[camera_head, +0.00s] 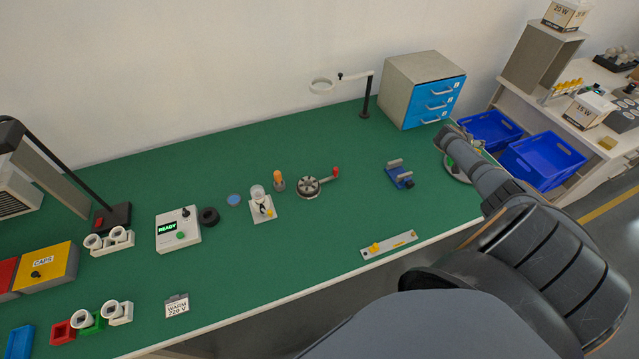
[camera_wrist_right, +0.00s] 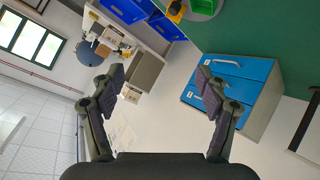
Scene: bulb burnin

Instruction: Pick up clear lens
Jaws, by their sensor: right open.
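I cannot tell for sure which of the disc and the cup-like piece is the clear lens. My right gripper (camera_wrist_right: 162,82) is open and empty in the wrist view, its fingers wide apart. In the head view my right arm reaches over the bench's right end, well right of the disc. My left gripper is out of view.
A control box (camera_head: 178,231) reading READY sits left of the disc. A blue-drawer cabinet (camera_head: 436,99) stands at the back.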

